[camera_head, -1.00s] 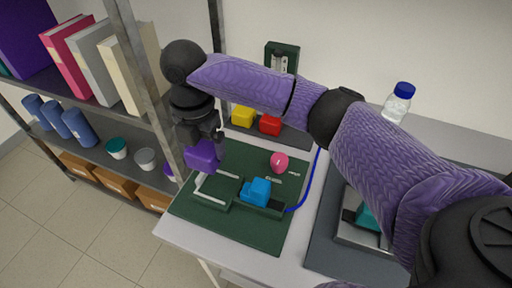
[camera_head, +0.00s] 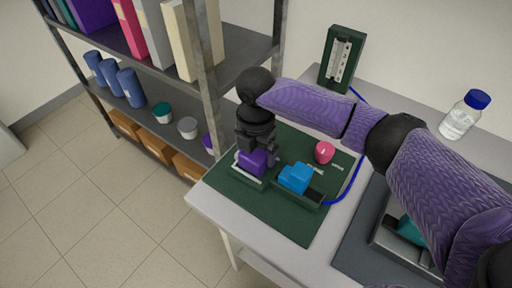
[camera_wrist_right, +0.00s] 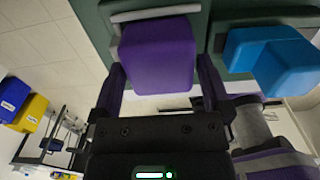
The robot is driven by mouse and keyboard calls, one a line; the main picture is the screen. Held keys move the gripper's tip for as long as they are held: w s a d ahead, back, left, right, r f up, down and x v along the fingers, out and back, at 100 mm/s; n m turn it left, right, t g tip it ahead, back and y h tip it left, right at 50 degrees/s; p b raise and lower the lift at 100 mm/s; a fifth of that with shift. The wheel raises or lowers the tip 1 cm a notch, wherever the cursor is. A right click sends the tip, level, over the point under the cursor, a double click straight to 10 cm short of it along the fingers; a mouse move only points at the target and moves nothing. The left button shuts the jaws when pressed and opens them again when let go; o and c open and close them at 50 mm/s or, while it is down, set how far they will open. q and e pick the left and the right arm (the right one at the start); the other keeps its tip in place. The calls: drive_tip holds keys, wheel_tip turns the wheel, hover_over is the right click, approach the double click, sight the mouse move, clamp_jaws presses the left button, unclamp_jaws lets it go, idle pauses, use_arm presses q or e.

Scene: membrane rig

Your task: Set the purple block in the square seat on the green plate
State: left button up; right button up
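The purple block (camera_head: 253,162) is between the fingers of my right gripper (camera_head: 256,152), at the square seat on the green plate (camera_head: 275,213). In the right wrist view the purple block (camera_wrist_right: 158,55) has a finger close against each side. The seat's pale rim (camera_head: 246,180) shows below the block in the head view, and its bar (camera_wrist_right: 150,12) runs along the block's far edge in the wrist view. Whether the block rests fully on the seat floor is hidden. My left gripper is out of view.
A blue block (camera_head: 296,178) sits on the plate just right of the seat. A pink knob (camera_head: 324,152) stands behind it, and a blue cable (camera_head: 350,185) curves along the right. A metal shelf (camera_head: 205,80) stands close on the left. A bottle (camera_head: 464,115) is at the back right.

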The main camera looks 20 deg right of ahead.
sight(255, 151)
wheel_tip(255, 151, up, 12)
drive_tip(key=p, duration=0.3)
drive_tip(key=shift+r, duration=0.15)
